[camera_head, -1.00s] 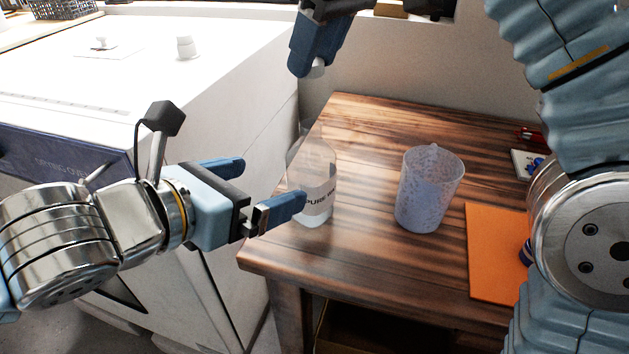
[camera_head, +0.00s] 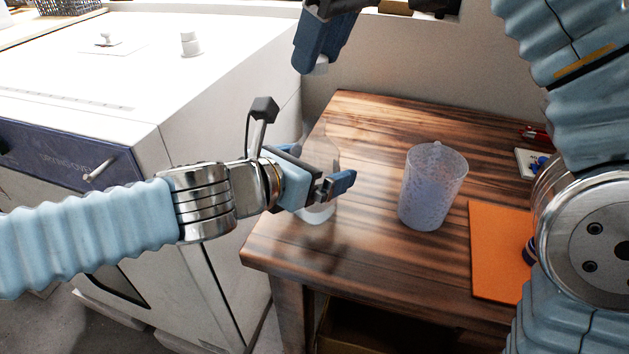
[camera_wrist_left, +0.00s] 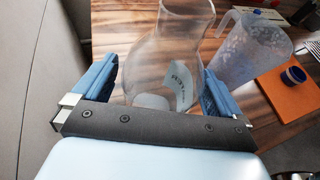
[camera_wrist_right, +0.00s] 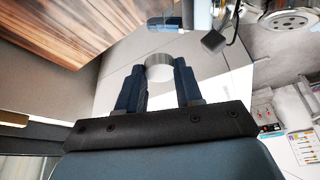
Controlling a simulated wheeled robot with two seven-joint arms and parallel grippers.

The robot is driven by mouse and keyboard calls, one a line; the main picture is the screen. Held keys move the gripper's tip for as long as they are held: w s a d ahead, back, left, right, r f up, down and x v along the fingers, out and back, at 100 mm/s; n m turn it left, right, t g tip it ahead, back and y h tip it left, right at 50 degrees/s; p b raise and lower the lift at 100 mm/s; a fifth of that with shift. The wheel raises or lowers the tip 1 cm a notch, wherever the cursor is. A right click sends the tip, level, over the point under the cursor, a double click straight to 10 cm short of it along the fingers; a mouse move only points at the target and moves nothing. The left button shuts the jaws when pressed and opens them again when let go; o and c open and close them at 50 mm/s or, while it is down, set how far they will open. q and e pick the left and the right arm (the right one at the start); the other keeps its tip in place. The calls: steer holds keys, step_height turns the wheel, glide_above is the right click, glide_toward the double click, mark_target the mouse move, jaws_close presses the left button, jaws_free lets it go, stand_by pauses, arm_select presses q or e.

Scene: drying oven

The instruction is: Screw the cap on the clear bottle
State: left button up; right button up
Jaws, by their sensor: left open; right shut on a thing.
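The clear bottle (camera_head: 318,150) stands on the wooden table near its left edge, partly hidden by my left gripper (camera_head: 332,172). In the left wrist view the bottle (camera_wrist_left: 160,65) is between the two open fingers (camera_wrist_left: 160,92), its label facing right. The fingers are around its body, not closed on it. My right gripper (camera_head: 318,66) is above and behind the bottle. It is shut on a white cap, which shows below its fingertips. In the right wrist view the round cap (camera_wrist_right: 159,66) is between the fingers.
A translucent measuring cup (camera_head: 432,188) stands right of the bottle. An orange mat (camera_head: 497,250) lies farther right, partly behind my right arm. The white oven (camera_head: 150,80) stands left of the table. The table's middle, behind the cup, is clear.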

arm_select(q)
steer(key=c, duration=1.5)
arm_select(e)
glide_above(314, 121)
steer(key=shift+s+d+f, duration=0.1)
steer(key=shift+d+f, duration=0.05)
steer(key=shift+f, duration=0.7)
steer(key=shift+s+d+f, duration=0.1)
steer(key=shift+d+f, duration=0.05)
steer(key=shift+f, duration=0.65)
steer(key=shift+s+d+f, duration=0.1)
steer(key=shift+d+f, duration=0.05)
steer(key=shift+f, duration=0.7)
steer(key=shift+f, duration=0.9)
steer(key=shift+f, duration=0.5)
